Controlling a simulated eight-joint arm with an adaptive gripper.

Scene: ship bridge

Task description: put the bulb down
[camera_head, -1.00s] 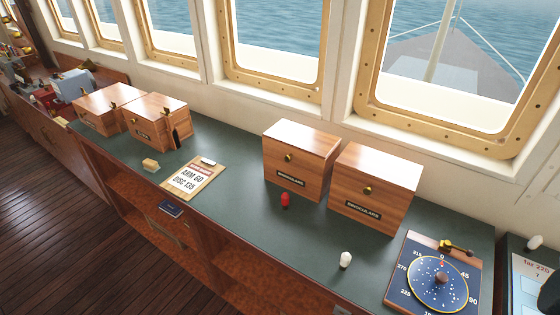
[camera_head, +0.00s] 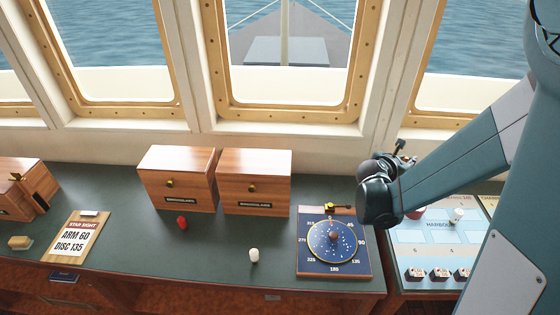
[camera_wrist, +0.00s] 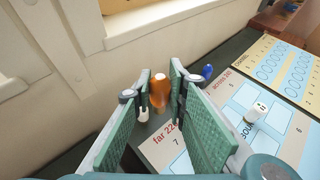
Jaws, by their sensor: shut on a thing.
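My gripper (camera_wrist: 160,84) is shut on an amber bulb (camera_wrist: 158,94) with a pale tip, held between the ends of the two green-padded fingers in the wrist view. In the head view my gripper (camera_head: 382,196) is above the gap between the dial board and the chart panel, and it hides the held bulb. A white bulb (camera_head: 254,255) and a red bulb (camera_head: 182,222) stand on the green counter (camera_head: 205,255). Another white bulb (camera_head: 457,215) is on the chart panel (camera_head: 435,245). A blue bulb (camera_wrist: 207,71) shows beyond the right finger.
Two wooden binocular boxes (camera_head: 175,180) stand at the back of the counter. The blue dial board (camera_head: 310,262) lies at its right end. The counter's middle is largely clear.

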